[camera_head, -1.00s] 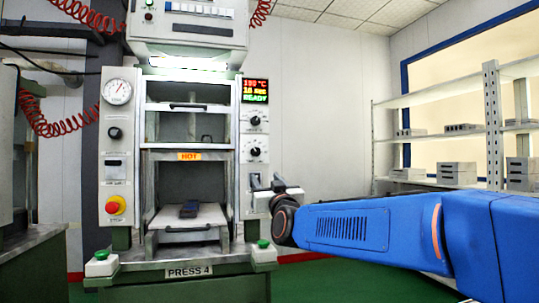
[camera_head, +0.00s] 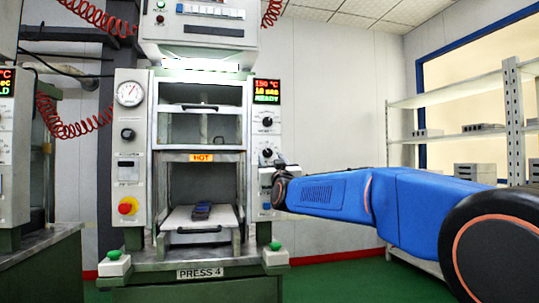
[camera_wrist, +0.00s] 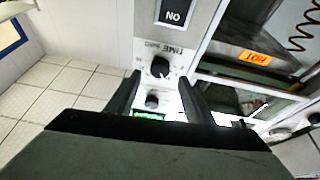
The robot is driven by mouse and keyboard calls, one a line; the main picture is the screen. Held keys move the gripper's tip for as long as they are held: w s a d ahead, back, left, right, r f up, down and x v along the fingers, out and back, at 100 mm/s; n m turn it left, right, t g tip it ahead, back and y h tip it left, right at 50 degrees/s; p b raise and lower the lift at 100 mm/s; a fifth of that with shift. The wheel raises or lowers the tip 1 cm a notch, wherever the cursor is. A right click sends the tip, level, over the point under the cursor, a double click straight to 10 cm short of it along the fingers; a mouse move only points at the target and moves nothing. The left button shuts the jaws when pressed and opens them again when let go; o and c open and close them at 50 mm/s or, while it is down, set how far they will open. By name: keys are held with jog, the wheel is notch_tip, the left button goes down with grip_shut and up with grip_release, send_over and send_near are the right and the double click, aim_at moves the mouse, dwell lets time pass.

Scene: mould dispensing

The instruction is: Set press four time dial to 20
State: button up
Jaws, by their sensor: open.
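Press four (camera_head: 200,274) has two black dials on its right panel. The lower is the time dial (camera_head: 267,154), just above my gripper (camera_head: 278,168). In the wrist view, turned upside down, the time dial (camera_wrist: 160,67) is labelled TIME (SEC). My gripper (camera_wrist: 159,82) is open there, its dark fingers on either side of the dials, with nothing clearly held. Whether a finger touches the time dial I cannot tell. The second dial (camera_wrist: 152,101) lies between the fingers, nearer the palm. The display (camera_head: 267,92) reads READY at the bottom; its time digits look like 10 but are small.
An ON switch (camera_wrist: 173,12) is beside the time dial. The press bay holds a plate with a dark blue piece (camera_head: 202,211) under a HOT sign (camera_head: 202,158). Another press (camera_head: 15,150) stands at left, and shelves (camera_head: 450,135) at right. Green floor lies below.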

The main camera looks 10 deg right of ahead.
aim_at(268, 153)
jog(key=shift+x, duration=2.3)
jog(key=c, duration=1)
